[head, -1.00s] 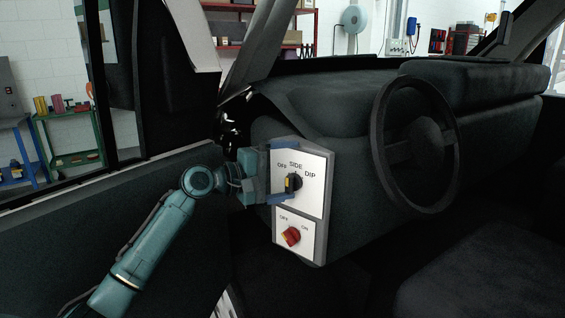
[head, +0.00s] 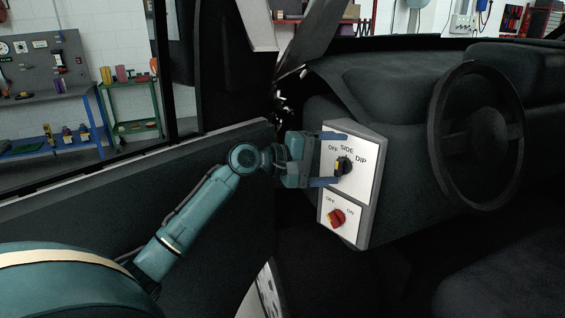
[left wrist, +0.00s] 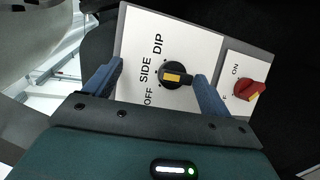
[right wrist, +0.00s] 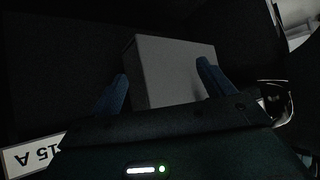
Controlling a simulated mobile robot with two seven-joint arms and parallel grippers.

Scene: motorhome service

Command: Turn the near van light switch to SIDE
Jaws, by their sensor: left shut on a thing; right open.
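The near van light switch (head: 345,165) is a black knob with a yellow mark on a white panel (head: 366,190) marked OFF, SIDE and DIP. The left wrist view shows its knob (left wrist: 176,75) with the mark toward the label side; I cannot tell which label it points at. My left gripper (head: 334,159) is at the panel, with blue fingers above and below the knob, the lower one close against it. In the right wrist view my right gripper (right wrist: 163,88) is open with nothing between its fingers; it is outside the head view.
A red switch (head: 336,218) marked OFF and ON sits just below. The steering wheel (head: 433,140) is to the right, the door (head: 100,215) to the left. A grey box (right wrist: 170,70) lies beyond my right fingers.

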